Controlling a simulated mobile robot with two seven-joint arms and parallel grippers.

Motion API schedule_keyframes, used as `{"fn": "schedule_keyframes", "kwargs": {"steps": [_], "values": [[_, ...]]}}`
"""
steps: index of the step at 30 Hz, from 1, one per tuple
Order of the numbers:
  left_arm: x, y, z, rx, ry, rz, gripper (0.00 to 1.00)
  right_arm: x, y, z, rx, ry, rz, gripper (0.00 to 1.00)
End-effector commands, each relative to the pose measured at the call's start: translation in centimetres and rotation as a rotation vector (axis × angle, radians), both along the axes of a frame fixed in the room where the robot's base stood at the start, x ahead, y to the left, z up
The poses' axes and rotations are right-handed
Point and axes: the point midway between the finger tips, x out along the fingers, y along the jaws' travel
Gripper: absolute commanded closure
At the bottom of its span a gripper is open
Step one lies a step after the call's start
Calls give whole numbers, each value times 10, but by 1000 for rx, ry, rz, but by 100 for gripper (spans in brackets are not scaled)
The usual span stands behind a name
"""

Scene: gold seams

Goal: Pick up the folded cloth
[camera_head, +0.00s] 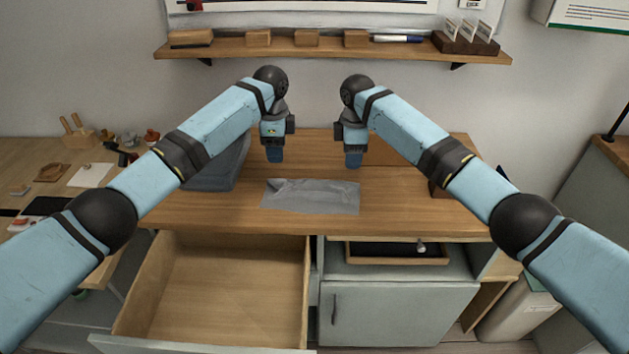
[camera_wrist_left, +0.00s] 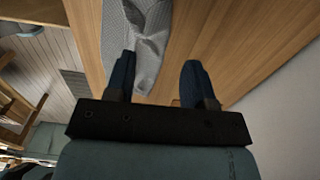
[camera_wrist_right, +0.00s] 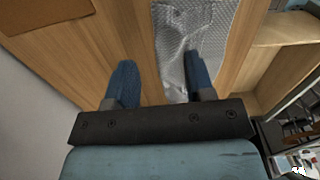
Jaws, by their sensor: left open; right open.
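A grey, wrinkled sheet of cloth-like material (camera_head: 318,196) lies on the wooden worktop (camera_head: 400,205) near its front edge. It also shows in the left wrist view (camera_wrist_left: 148,45) and the right wrist view (camera_wrist_right: 205,30), with a fine dimpled texture. I cannot tell whether it is one folded piece or two layered ones. My left gripper (camera_head: 275,156) points down above the worktop, beyond the sheet's left part. My right gripper (camera_head: 353,160) points down beyond its right part. Both are open and empty, apart from the sheet.
A blue-grey bin (camera_head: 215,172) stands left of the sheet. An empty drawer (camera_head: 215,290) is pulled open below the worktop, beside a cabinet door (camera_head: 400,312). A wall shelf (camera_head: 330,50) holds wooden blocks.

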Motion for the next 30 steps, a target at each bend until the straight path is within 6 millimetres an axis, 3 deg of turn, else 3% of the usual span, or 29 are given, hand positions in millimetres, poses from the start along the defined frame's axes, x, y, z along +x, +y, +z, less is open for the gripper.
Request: {"fn": "schedule_keyframes", "kwargs": {"steps": [13,30], "values": [[-1,0,-63,-1,1,1,51,-1,0,-63,0,0,-1,51],[-1,0,-77,-1,-1,1,51,-1,0,-77,1,-1,-1,51]]}}
